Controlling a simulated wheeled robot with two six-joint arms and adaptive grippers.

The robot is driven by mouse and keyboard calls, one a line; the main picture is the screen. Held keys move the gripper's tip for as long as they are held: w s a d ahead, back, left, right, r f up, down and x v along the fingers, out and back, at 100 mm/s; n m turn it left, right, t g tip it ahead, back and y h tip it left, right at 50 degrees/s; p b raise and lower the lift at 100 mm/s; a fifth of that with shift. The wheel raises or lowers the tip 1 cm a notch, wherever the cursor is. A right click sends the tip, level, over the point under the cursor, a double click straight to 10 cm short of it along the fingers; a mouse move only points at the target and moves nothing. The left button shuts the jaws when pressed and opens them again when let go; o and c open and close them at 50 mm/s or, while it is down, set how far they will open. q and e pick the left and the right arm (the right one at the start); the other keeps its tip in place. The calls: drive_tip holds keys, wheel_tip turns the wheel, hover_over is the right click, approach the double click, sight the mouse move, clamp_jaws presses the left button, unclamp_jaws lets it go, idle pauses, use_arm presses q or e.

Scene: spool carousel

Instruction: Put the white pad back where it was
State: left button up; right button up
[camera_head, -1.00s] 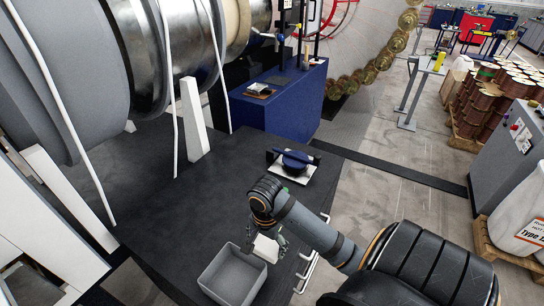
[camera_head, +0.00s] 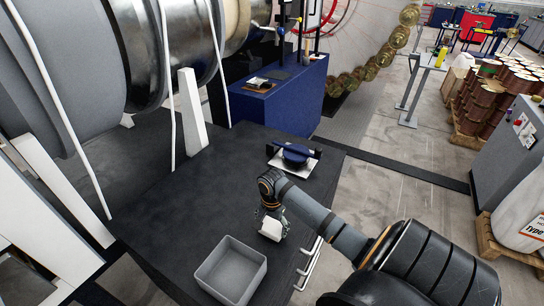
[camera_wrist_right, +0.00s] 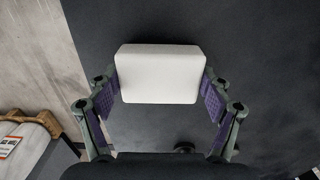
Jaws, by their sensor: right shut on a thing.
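The white pad (camera_head: 271,228) is a small white block with rounded edges. My right gripper (camera_head: 273,216) is shut on it and holds it over the dark table, to the right of the grey bin. In the right wrist view the pad (camera_wrist_right: 160,73) sits between the two purple-padded fingers of the gripper (camera_wrist_right: 160,88), one on each side. The grey bin (camera_head: 243,249) is open at the top, and the part of its inside that shows is empty. I do not see my left gripper.
A dark blue object (camera_head: 296,153) lies on a white plate (camera_head: 308,167) at the table's far right corner. The dark table (camera_head: 190,215) is clear left of my right arm. Large grey spools (camera_head: 85,60) on white supports stand at the left. A blue cabinet (camera_head: 285,105) stands behind.

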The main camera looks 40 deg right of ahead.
sight(272, 226)
drive_tip(key=shift+f, duration=0.25)
drive_tip(key=o, duration=1.1)
drive_tip(key=shift+f, duration=0.1)
drive_tip(key=shift+c, duration=0.2)
wheel_tip(272, 226, up, 12)
drive_tip(key=p, duration=0.1)
